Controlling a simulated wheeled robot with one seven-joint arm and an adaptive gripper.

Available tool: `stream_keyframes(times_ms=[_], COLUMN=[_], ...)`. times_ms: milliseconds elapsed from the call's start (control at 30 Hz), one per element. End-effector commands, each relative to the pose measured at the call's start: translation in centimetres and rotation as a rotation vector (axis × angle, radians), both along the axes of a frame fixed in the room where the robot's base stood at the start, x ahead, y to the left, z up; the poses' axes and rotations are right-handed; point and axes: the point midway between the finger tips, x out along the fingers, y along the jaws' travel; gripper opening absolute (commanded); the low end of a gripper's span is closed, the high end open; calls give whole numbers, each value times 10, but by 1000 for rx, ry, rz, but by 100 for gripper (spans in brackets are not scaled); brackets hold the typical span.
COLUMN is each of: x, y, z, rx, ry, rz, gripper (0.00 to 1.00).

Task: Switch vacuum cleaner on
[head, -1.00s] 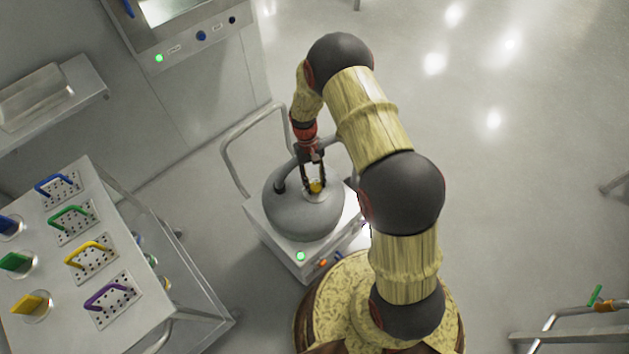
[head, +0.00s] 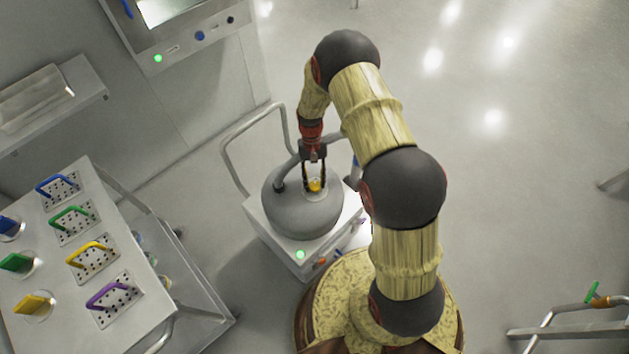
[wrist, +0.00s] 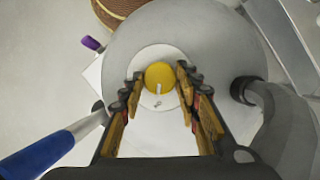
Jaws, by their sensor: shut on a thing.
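The vacuum cleaner has a rounded grey body (head: 290,212) on a white wheeled base, with a hose and a bent push handle (head: 226,150). A round yellow knob (head: 315,186) sits on a pale disc on top of the body. My gripper (head: 315,181) comes down from above, its fingers shut on the knob. In the wrist view, the fingers stand on either side of the yellow knob (wrist: 159,76), and a white pointer mark shows on its lower part. A green light (head: 301,254) glows on the base's front.
A steel cart (head: 150,318) with coloured handles and plugs stands at the left. A cabinet with a lit green lamp (head: 158,58) stands behind. A rail with a green lever (head: 591,293) is at the lower right.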

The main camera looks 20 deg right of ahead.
Motion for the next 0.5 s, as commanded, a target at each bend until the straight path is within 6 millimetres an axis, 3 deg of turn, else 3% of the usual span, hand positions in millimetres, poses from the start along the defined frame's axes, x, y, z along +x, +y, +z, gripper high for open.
stream_keyframes(times_ms=[333, 500], x=[0, 0], y=[0, 0], z=[0, 0], rx=[0, 0], ry=[0, 0], rz=[0, 0], gripper=[51, 51])
